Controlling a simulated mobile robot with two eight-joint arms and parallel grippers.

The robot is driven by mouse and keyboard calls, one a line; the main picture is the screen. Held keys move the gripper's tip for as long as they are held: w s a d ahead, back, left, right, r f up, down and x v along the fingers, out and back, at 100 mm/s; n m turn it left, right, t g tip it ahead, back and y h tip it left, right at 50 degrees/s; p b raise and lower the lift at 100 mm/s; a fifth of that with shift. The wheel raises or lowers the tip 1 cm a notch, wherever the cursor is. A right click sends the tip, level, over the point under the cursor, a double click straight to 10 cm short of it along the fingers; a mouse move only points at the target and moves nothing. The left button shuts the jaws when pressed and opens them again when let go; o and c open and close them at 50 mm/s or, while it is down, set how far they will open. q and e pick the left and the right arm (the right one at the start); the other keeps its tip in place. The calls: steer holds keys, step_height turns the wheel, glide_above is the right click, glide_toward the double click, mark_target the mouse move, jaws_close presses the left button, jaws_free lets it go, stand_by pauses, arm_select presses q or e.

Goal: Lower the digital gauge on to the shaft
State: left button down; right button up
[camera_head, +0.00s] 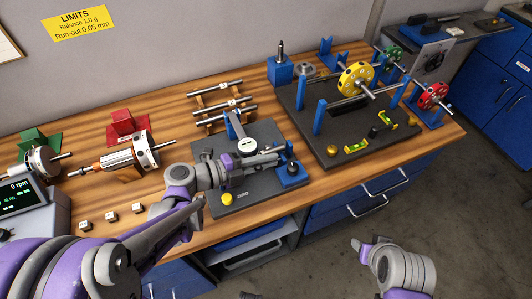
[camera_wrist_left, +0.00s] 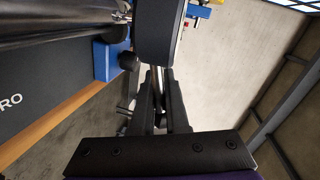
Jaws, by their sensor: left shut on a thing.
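The digital gauge (camera_head: 248,145) has a round pale face and sits on a lever arm above the dark zeroing plate (camera_head: 228,192). My left gripper (camera_head: 264,162) is at the gauge's lower right. In the left wrist view, my left gripper's fingers (camera_wrist_left: 160,95) are shut on a thin stem below a dark body (camera_wrist_left: 157,32), which looks like the gauge. The metal shaft (camera_wrist_left: 55,25) lies level at the upper left of that view, close to a blue block (camera_wrist_left: 105,60). The contact between gauge and shaft is hidden. A part of my right arm (camera_head: 390,265) shows low over the floor; its fingers are unclear.
A dark stand with a yellow rotor (camera_head: 356,78) is at the back right. Spare shafts (camera_head: 215,102) lie on wooden rests behind the plate. A rotor (camera_head: 140,152), several small blocks (camera_head: 110,216) and a meter (camera_head: 25,205) stand to the left. A yellow button (camera_head: 227,199) is on the plate's front.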

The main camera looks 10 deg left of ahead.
arm_select(q)
steer(key=shift+s+d+f+m, duration=0.15)
steer(key=shift+f+m, duration=0.15)
steer(key=shift+f, duration=0.35)
steer(key=c, duration=0.9)
jaws_free()
